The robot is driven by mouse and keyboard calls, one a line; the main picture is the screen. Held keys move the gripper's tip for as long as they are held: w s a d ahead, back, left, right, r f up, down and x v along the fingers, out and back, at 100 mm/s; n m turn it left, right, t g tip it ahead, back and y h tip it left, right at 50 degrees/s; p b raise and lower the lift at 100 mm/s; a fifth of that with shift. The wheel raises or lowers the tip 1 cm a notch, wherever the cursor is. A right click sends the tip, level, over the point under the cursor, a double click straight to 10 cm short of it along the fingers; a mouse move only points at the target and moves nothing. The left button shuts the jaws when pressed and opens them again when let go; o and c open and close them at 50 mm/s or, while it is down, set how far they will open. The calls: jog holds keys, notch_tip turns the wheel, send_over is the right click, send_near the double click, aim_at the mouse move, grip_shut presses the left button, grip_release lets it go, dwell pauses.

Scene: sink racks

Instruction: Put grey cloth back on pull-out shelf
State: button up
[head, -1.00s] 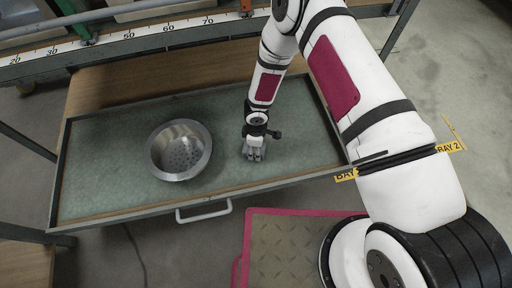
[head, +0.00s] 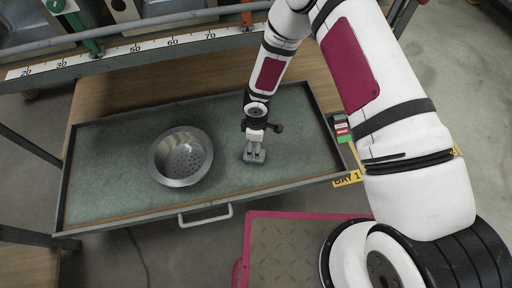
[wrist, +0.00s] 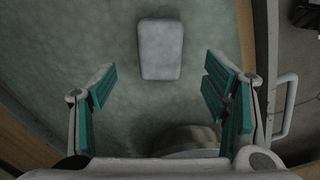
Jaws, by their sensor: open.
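The grey cloth (head: 254,158) is a small folded block lying flat on the green surface of the pull-out shelf (head: 105,185), right of the metal colander. My gripper (head: 255,147) points down just over it in the head view, partly covering it. In the wrist view the cloth (wrist: 160,50) lies ahead of the spread fingers, with bare shelf (wrist: 95,30) around it. The fingers are open with nothing between them, and they look clear of the cloth.
The colander (head: 181,157) stands on the shelf to the left; its rounded side (wrist: 190,138) shows low in the wrist view. A numbered rail (head: 150,45) crosses above the back. The shelf handle (head: 205,215) is at the front. A small red-and-green object (head: 342,128) sits by the right edge.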

jog(key=shift+r+p, duration=0.45)
jog(key=shift+r, duration=1.25)
jog(key=w+d+r+m+t+h, duration=0.15)
jog(key=d+r, duration=0.25)
jog(key=r, duration=0.4)
jog(key=w+d+r+m+h, duration=0.1)
jog(key=w+d+r+m, duration=0.1)
jog(key=d+r, duration=0.45)
jog(key=w+d+r+m+h, duration=0.1)
jog(key=w+d+r+m, duration=0.15)
jog(key=r, duration=0.75)
jog(key=s+d+r+m, duration=0.2)
jog(key=s+d+r, duration=0.2)
jog(key=r, duration=0.3)
jog(key=s+d+r+m, duration=0.2)
jog(key=s+d+r, duration=0.25)
jog(key=r, duration=0.25)
jog(key=s+r+m+y, duration=0.1)
jog(key=s+r+m, duration=0.2)
jog(key=s, duration=1)
jog(key=s+r+m+g+y, duration=0.1)
jog(key=s+r+m, duration=0.3)
jog(key=s, duration=1)
notch_tip(320, 180, up, 2)
jog(key=shift+a+r+y, duration=0.1)
jog(key=shift+a+y, duration=0.1)
jog(key=shift+y, duration=0.55)
